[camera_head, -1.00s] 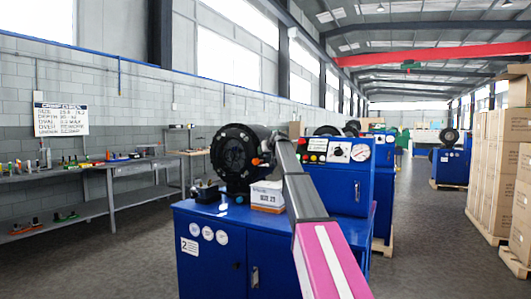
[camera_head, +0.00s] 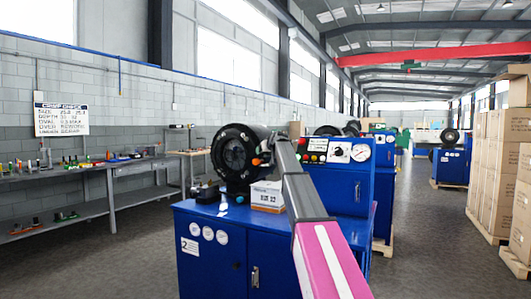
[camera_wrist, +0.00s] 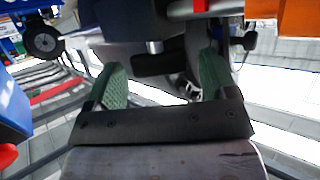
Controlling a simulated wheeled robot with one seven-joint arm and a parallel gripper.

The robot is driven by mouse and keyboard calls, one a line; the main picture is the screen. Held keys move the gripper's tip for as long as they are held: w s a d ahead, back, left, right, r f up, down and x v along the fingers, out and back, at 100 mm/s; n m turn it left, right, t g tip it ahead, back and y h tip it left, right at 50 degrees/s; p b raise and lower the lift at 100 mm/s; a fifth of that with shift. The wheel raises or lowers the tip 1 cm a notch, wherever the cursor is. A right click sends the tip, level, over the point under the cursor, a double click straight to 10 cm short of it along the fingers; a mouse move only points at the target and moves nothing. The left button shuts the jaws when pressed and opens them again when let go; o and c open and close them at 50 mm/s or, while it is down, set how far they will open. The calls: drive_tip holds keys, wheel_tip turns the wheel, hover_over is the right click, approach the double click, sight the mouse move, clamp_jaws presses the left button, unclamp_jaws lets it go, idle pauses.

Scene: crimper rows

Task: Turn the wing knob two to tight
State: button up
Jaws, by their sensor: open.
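In the wrist view my gripper (camera_wrist: 161,64) is open, with a green-padded finger on each side. A dark bar on a short silvery stem, which looks like the wing knob (camera_wrist: 153,65), lies between the fingers with gaps on both sides. I cannot tell its turn angle or whether its depth matches the fingertips. In the head view the black round crimper head (camera_head: 236,153) stands on the blue cabinet marked 2 (camera_head: 215,270). My arm reaches to its right side and hides the gripper and the knob there.
A white box (camera_head: 266,195) and a small black item (camera_head: 206,193) sit on the cabinet top. A blue control panel (camera_head: 340,185) with buttons and a gauge stands close right of the arm. In the wrist view a black round knob (camera_wrist: 245,42) is near the right finger.

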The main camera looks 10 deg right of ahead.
drive_tip(key=v, duration=1)
drive_tip(key=shift+s+r, duration=0.15)
drive_tip(key=shift+s, duration=0.15)
